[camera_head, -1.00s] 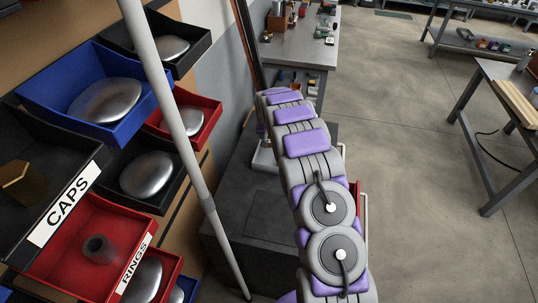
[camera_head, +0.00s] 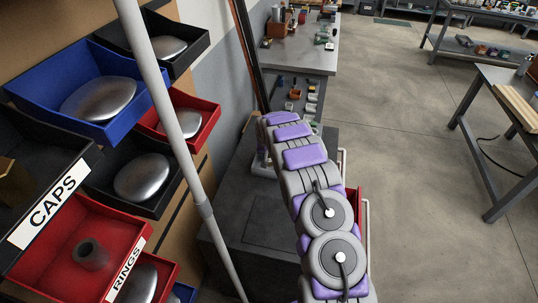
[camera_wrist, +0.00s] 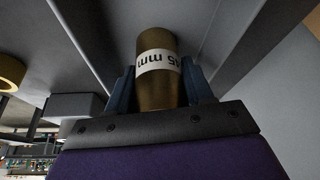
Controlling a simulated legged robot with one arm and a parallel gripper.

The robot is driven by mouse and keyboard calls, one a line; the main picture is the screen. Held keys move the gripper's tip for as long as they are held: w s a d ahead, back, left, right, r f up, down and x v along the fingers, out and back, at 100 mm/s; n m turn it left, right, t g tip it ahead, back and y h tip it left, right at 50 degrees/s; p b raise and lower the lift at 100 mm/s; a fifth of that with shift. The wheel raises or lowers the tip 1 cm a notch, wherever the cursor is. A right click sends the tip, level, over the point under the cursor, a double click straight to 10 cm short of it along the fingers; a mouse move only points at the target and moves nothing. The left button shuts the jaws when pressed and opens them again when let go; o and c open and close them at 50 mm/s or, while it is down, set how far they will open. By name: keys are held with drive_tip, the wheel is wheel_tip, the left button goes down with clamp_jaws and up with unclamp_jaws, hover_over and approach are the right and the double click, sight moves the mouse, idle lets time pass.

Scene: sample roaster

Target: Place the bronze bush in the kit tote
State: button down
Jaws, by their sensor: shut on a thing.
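The bronze bush (camera_wrist: 158,95), a brown-gold cylinder with a white band marked "45 mm" upside down, shows in the wrist view. My gripper (camera_wrist: 163,85) is shut on it, with one dark blue finger on each side. In the head view my arm reaches forward and hides the gripper and bush. A red container (camera_head: 353,204) shows partly behind the right side of my arm. I cannot tell whether it is the kit tote.
Tilted bins stand at the left, including the black CAPS bin (camera_head: 48,208) and red RINGS bin (camera_head: 50,262) holding a dark ring (camera_head: 90,256). A pale pole (camera_head: 172,100) crosses before them. A grey bench (camera_head: 312,60) is ahead; open floor (camera_head: 400,150) lies right.

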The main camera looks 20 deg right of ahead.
drive_tip(key=shift+c, duration=2.2)
unclamp_jaws()
drive_tip(key=shift+r, duration=0.1)
drive_tip(key=s+a+r+g+p, duration=0.1)
drive_tip(key=s+a+r+p, duration=0.1)
drive_tip(key=s+r, duration=0.75)
drive_tip(key=s+a+r+g+p, duration=0.1)
drive_tip(key=s+a+r+p, duration=0.15)
drive_tip(key=s+r, duration=0.7)
drive_tip(key=s+a+r+n+g, duration=0.1)
drive_tip(key=s+a+r, duration=0.2)
drive_tip(key=s, duration=1)
drive_tip(key=s+a+r+n+g+y, duration=0.1)
drive_tip(key=s+a+r, duration=0.3)
drive_tip(key=s, duration=0.9)
drive_tip(key=s+a+r+n+g, duration=0.2)
drive_tip(key=s+a+r, duration=0.2)
drive_tip(key=s, duration=0.9)
wheel_tip(320, 180, up, 3)
drive_tip(key=shift+s+r+y+b, duration=0.1)
drive_tip(key=shift+s+y+b, duration=0.1)
drive_tip(key=shift+y+b, duration=0.25)
